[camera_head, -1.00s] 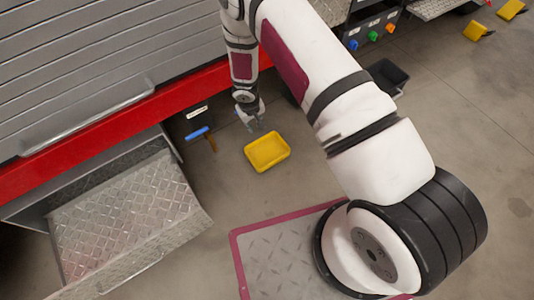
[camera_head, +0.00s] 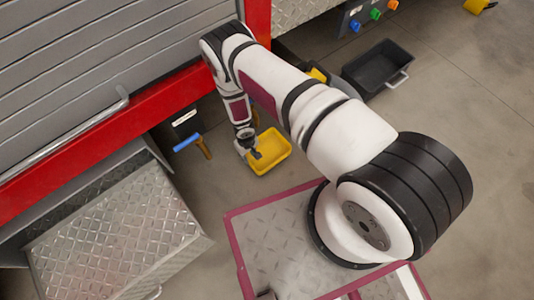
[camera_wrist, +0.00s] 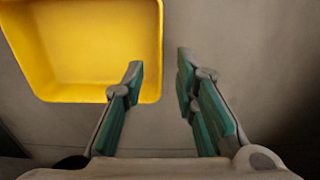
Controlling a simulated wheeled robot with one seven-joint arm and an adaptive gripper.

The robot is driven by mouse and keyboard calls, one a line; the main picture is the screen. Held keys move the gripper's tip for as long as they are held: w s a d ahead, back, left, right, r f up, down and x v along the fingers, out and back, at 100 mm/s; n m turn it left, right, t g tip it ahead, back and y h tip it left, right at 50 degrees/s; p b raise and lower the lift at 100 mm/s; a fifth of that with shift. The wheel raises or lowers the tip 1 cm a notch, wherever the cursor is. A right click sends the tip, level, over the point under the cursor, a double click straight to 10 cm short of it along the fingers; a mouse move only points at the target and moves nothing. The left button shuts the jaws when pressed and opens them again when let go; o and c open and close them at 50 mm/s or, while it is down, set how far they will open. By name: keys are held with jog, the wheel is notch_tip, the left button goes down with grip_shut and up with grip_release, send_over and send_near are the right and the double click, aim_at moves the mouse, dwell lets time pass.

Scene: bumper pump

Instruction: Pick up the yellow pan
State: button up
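The yellow pan (camera_head: 273,153) is a shallow, open, rounded rectangular tray on the grey floor. It looks empty. My gripper (camera_head: 252,154) is at its left edge in the head view and hides part of that side. In the wrist view the pan (camera_wrist: 85,45) fills the upper left. My gripper (camera_wrist: 160,66) is open there, with nothing held. Its left finger overlaps the pan's inner corner and its right finger is outside, so the pan's side wall shows between them. I cannot tell how far the fingertips are above or below the rim.
A blue-headed tool with a brown handle (camera_head: 188,142) stands left of the pan by a black box (camera_head: 178,122). A red beam (camera_head: 110,128) and a diamond-plate step (camera_head: 120,225) are at left. A black bin (camera_head: 378,72) stands upper right.

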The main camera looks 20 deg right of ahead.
aim_at(250, 166)
notch_tip(250, 166, down, 3)
jog(key=shift+f+b, duration=0.15)
jog(key=shift+b, duration=0.5)
notch_tip(250, 166, down, 5)
jog(key=b, duration=0.4)
jog(key=shift+b, duration=0.3)
grip_shut()
